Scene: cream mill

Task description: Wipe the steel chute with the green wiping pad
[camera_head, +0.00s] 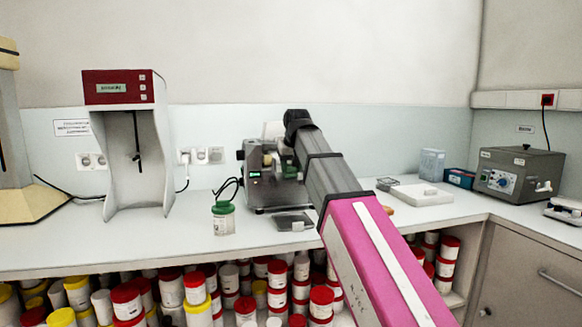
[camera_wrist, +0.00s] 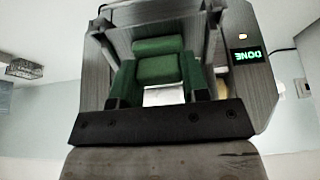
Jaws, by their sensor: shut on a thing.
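In the wrist view, the green wiping pad (camera_wrist: 158,68) sits between the fingers of my gripper (camera_wrist: 158,84), which is shut on it. Grey steel walls (camera_wrist: 122,38) stand close around the pad, apparently the steel chute on the mill's front; I cannot tell whether the pad touches them. A lit display on the mill (camera_wrist: 265,85) reads "DONE" upside down. In the head view, the grey steel mill (camera_head: 257,190) stands on the counter.
A green-lidded jar (camera_head: 223,219) stands left of the mill, with a dark flat plate (camera_head: 293,223) in front. A red-topped stand (camera_head: 120,88) is further left. A white slab (camera_head: 421,195) and a grey box (camera_head: 518,172) are to the right. The left counter front is clear.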

